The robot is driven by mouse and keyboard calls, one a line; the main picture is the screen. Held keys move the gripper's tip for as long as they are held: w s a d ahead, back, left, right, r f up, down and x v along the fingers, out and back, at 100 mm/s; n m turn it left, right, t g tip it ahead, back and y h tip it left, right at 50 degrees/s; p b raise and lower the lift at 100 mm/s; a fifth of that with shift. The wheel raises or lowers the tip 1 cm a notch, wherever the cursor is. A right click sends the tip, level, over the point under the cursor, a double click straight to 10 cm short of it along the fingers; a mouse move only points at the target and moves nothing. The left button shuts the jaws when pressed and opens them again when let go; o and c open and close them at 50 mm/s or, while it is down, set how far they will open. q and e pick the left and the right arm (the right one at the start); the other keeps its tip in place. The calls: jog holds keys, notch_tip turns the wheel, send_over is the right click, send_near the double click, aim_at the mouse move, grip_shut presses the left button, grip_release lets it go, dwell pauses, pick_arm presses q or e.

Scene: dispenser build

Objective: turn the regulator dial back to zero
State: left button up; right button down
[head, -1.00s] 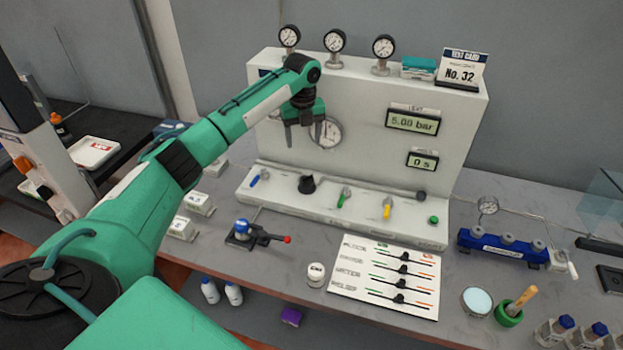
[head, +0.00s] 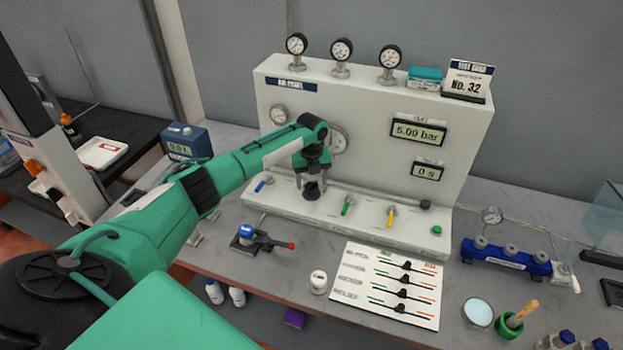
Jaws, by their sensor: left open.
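The regulator dial (head: 312,191) is a black knob on the ledge of the white test panel (head: 375,95). My left gripper (head: 312,184) is open and points down at the dial, with its fingers at the dial's sides. I cannot tell whether they touch it. The gripper and wrist partly hide the dial, so its pointer is not readable. The upper display (head: 419,131) reads 5.00 bar. A round gauge (head: 338,140) on the panel is partly hidden behind my left wrist. My right gripper is not in view.
Blue, green (head: 347,205) and yellow (head: 391,216) valve handles stand along the ledge. A blue-topped clamp (head: 247,233) with a red-tipped lever and a slider card (head: 388,284) lie in front. A blue manifold (head: 505,256) stands at the right.

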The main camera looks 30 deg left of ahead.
pick_arm(q)
jog(key=shift+f, duration=0.65)
jog(key=c, duration=1)
